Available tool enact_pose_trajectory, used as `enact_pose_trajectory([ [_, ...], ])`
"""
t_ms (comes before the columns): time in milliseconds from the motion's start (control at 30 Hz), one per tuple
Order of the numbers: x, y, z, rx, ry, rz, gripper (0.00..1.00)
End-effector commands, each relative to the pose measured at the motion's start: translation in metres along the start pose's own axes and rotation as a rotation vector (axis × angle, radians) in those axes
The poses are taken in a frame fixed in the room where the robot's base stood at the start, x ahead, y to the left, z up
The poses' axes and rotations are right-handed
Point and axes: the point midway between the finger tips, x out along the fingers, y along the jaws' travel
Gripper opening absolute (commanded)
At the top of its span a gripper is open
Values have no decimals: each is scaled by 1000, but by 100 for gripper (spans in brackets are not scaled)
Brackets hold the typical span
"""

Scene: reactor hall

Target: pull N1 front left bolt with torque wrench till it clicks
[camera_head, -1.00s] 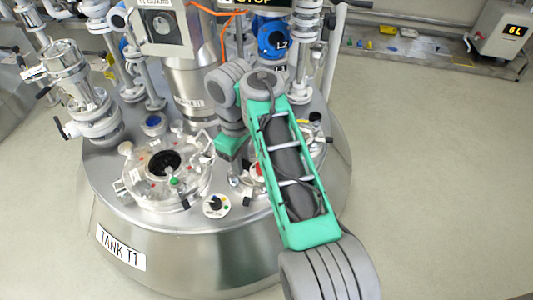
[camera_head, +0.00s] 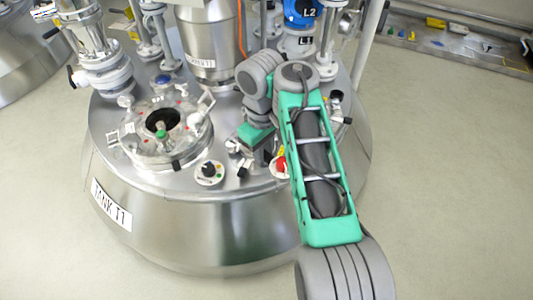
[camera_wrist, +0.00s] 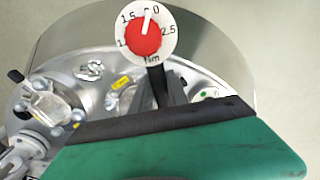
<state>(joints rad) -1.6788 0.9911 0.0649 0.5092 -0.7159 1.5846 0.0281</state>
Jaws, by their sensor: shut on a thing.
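The torque wrench shows in the wrist view as a round white dial with a red centre (camera_wrist: 145,35), marked Nm, on a black shaft. Its white pointer stands close to 0. My gripper (camera_wrist: 172,90) is shut on the wrench just below the dial. In the head view my gripper (camera_head: 262,152) is over the front of the tank lid, beside a small red part (camera_head: 281,163) that looks like the dial. A flange with bolts (camera_wrist: 45,108) is at the left of the wrist view. The N1 label is not readable, and I cannot tell whether the wrench touches a bolt.
The tank T1 (camera_head: 190,232) fills the middle. A round hatch with clamps (camera_head: 165,135) and a black knob on a white disc (camera_head: 209,172) lie left of my gripper. Pipes and a blue valve (camera_head: 302,12) rise behind. Open floor lies to the right.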

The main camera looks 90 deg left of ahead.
Motion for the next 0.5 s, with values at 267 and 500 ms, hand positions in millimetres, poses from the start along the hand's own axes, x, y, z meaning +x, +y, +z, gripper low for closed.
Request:
enact_pose_trajectory([
  [267,2,-35,-7,258,8,0,0],
  [500,-3,-63,-18,499,8,-3,0],
])
